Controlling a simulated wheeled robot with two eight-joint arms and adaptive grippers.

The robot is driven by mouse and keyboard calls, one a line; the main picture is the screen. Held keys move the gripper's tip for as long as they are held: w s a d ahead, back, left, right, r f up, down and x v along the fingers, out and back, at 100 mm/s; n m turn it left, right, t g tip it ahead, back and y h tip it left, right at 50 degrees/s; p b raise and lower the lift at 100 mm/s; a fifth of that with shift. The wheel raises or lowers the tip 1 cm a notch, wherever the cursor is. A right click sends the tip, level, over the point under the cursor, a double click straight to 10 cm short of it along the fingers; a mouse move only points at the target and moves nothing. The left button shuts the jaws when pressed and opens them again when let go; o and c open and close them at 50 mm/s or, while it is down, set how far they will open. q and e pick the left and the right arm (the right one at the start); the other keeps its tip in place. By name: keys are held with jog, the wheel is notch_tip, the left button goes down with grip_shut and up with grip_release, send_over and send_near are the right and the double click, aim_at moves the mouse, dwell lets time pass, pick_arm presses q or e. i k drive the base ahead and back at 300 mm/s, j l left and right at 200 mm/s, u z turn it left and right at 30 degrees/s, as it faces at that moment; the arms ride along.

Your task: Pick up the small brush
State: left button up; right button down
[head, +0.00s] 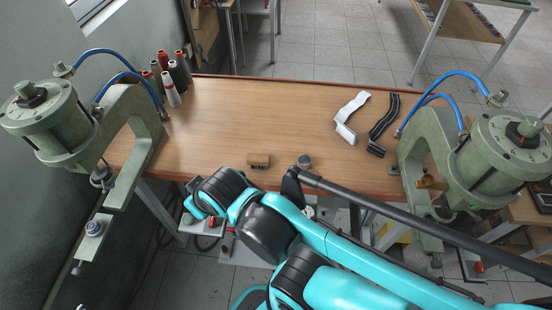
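A small brown block-shaped item (259,160), which looks like the small brush, lies on the wooden table (235,115) near its front edge. Its bristles cannot be made out at this size. A teal and black arm of mine crosses the lower part of the head view, just in front of the table edge. No gripper fingers can be made out on it. The brush is uncovered, and nothing visibly touches it.
A small round tin (305,162) stands right of the brush. A white strap (347,122) and a black strap (382,125) lie at right. Several thread spools (172,90) stand at back left. Green presses flank the table, left (125,120) and right (430,150). The table's middle is clear.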

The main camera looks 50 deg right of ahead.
aim_at(258, 160)
jog(key=z, duration=1.65)
jog(key=j+z, duration=0.15)
jog(key=z, duration=0.3)
jog(key=j+z, duration=0.15)
jog(key=z, duration=0.3)
jog(key=j+z, duration=0.2)
jog(key=z, duration=0.3)
